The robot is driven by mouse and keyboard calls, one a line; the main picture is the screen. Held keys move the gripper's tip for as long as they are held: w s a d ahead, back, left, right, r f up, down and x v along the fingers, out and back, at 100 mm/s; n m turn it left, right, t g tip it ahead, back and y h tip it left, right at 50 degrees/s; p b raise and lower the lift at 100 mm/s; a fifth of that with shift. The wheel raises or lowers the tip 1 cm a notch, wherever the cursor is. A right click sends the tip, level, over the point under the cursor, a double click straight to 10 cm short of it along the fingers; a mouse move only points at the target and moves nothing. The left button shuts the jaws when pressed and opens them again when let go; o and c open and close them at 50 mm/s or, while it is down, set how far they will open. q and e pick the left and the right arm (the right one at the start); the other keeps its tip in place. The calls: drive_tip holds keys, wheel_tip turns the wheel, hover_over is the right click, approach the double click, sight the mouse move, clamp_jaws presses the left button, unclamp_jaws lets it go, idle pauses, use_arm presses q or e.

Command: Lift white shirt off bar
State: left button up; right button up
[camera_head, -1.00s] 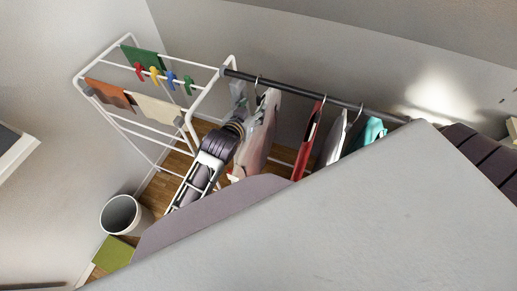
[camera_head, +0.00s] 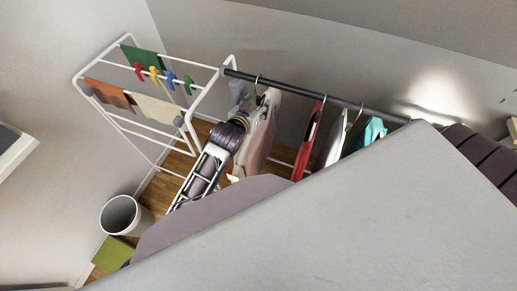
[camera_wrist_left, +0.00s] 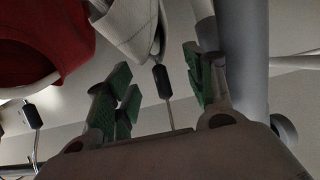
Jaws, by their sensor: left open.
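A white shirt (camera_head: 258,135) hangs at the left end of the dark bar (camera_head: 300,88), left of a red garment (camera_head: 306,145). My left gripper (camera_head: 246,108) is at the shirt's upper left side, near its hanger. In the left wrist view my left gripper (camera_wrist_left: 158,75) is open. A hanger hook with a black sleeve (camera_wrist_left: 163,82) shows between its green-padded fingers. Part of the white shirt (camera_wrist_left: 132,30) is just beyond the fingers, beside the red garment (camera_wrist_left: 40,40). I cannot tell whether the fingers touch the hanger. My right gripper is not in view.
Another whitish garment (camera_head: 332,142) and a teal one (camera_head: 368,133) hang further right. A white drying rack (camera_head: 118,118) with cloths and coloured pegs stands left. A bin (camera_head: 121,214) is on the floor. A large pale surface (camera_head: 360,220) hides the lower right.

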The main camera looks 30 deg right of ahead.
use_arm(q)
drive_tip(key=shift+x, duration=1.25)
drive_tip(key=shift+r, duration=0.1)
clamp_jaws()
